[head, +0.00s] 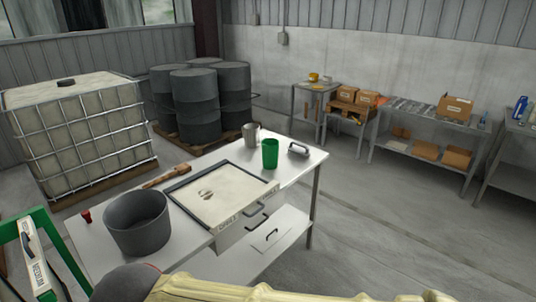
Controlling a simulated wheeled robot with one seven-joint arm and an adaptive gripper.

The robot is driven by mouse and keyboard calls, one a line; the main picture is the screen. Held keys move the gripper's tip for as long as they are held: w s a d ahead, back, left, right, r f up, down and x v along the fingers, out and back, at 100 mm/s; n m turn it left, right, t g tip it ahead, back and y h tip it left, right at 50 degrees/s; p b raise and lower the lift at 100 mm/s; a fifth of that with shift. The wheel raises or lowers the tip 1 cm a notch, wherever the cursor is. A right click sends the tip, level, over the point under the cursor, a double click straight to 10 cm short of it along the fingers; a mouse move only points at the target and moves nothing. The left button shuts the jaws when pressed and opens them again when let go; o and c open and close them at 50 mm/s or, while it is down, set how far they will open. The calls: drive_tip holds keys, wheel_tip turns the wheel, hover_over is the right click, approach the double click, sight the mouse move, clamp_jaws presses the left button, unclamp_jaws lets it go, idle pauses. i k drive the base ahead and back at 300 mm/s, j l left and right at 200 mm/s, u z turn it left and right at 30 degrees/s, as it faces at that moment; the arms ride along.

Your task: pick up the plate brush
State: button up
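A brown wooden brush-like tool (168,177), which looks like the plate brush, lies on the white table (296,170) along its back left edge. It is behind the grey pot and left of the shallow framed tray, and its bristles cannot be made out. A dark object with a raised handle (298,149) lies near the table's far right corner; I cannot tell exactly what it is. Part of my own cream arm crosses the bottom of the head view. My gripper is not visible, so its state is hidden.
On the table are a grey pot (137,222), a small red cup (87,216), a pale-topped drawer unit (222,195), a metal mug (251,134) and a green cup (270,153). A green frame (65,250) stands at left. The floor at right is clear.

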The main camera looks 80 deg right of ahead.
sight(297, 151)
drive_tip(key=z, duration=2.8)
